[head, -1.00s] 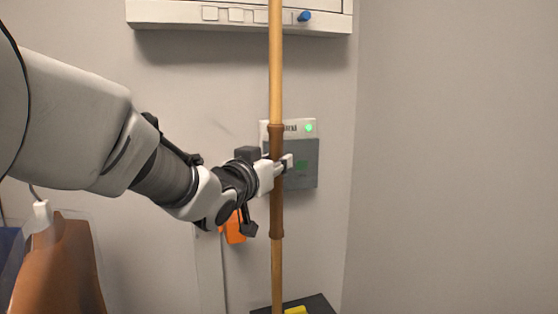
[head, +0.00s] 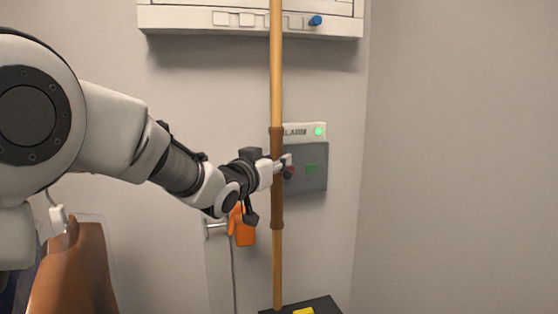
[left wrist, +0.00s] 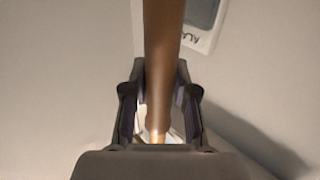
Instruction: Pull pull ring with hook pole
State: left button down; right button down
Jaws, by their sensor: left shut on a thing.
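The hook pole (head: 277,80) is a long wooden pole with a brown grip sleeve (head: 277,205). It stands about upright in the head view and runs out of the top of the picture, so its hook is not seen. My left gripper (head: 281,165) is shut on the brown sleeve. In the left wrist view the sleeve (left wrist: 162,65) passes between the fingers of the gripper (left wrist: 159,110). The pull ring is not visible in either view. My right gripper is not in view.
An alarm box (head: 312,165) with a green light is on the wall behind the pole. A white unit (head: 250,20) with a blue knob is above. An orange thing (head: 244,228) hangs by a wall bracket. A brown garment (head: 75,270) hangs at lower left. A dark box (head: 318,305) is below.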

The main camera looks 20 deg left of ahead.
pick_arm(q)
jog(key=w+a+p, duration=0.3)
jog(key=w+a, duration=0.1)
jog(key=w, duration=0.2)
jog(key=shift+p, duration=0.3)
jog(key=shift+r, duration=0.1)
dwell(0.5)
jog(key=shift+f, duration=0.25)
